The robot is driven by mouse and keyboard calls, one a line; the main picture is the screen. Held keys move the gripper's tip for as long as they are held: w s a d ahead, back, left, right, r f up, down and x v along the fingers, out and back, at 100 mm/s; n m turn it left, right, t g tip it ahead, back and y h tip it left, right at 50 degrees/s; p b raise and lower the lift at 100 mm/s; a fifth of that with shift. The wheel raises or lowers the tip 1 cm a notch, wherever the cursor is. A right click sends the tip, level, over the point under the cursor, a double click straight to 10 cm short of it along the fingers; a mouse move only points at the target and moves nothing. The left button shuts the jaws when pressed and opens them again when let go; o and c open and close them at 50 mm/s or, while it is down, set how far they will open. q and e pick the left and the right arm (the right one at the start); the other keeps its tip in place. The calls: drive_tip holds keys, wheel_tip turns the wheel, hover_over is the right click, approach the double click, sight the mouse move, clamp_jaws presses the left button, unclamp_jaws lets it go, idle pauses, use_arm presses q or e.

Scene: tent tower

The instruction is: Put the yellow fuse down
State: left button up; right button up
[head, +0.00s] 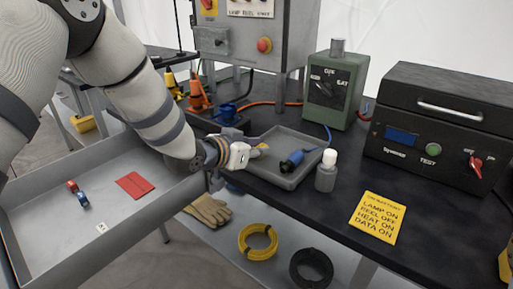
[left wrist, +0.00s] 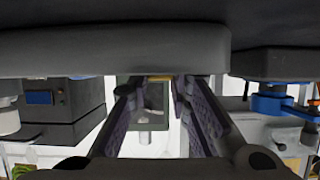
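The yellow fuse (head: 262,147) is a small yellow piece at the left side of the grey tray (head: 311,154) on the dark bench. Most of it is hidden by my left gripper (head: 256,143), which reaches low over the tray's left edge. In the left wrist view, a yellow strip of the fuse (left wrist: 160,78) shows between the far ends of the two fingers of my left gripper (left wrist: 161,84). The fingers look apart, with a small gap beside the fuse. My right gripper is not in view.
A blue connector (head: 292,160) lies in the tray, and a white-capped bottle (head: 326,171) stands by its right corner. A green box (head: 336,88) is behind, a black tester (head: 440,125) right. A grey bin (head: 130,215) is at left.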

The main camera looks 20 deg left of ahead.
use_arm(q)
drive_tip(key=shift+o, duration=0.5)
drive_tip(key=shift+r, duration=0.3)
drive_tip(key=p+v, duration=0.3)
drive_tip(key=v, duration=0.9)
drive_tip(key=s+f+n+g+y, duration=0.1)
drive_tip(key=s+f+g, duration=0.2)
drive_tip(key=s+f, duration=0.65)
drive_tip(key=s+f+n+g+y, duration=0.15)
drive_tip(key=s+f+g, duration=0.35)
drive_tip(key=f, duration=0.7)
drive_tip(key=s+f+n+g+y, duration=0.1)
drive_tip(key=s+f, duration=0.3)
drive_tip(key=s, duration=0.8)
drive_tip(key=s+a+f+n+g+y, duration=0.1)
drive_tip(key=s+f+g, duration=0.2)
drive_tip(key=s, duration=1)
drive_tip(key=shift+s+f+g, duration=0.25)
drive_tip(key=shift+f+g, duration=0.15)
drive_tip(key=shift+g, duration=0.4)
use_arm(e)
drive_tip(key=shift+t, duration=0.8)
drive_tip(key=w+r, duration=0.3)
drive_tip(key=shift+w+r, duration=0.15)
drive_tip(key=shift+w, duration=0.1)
use_arm(q)
drive_tip(key=shift+s, duration=0.15)
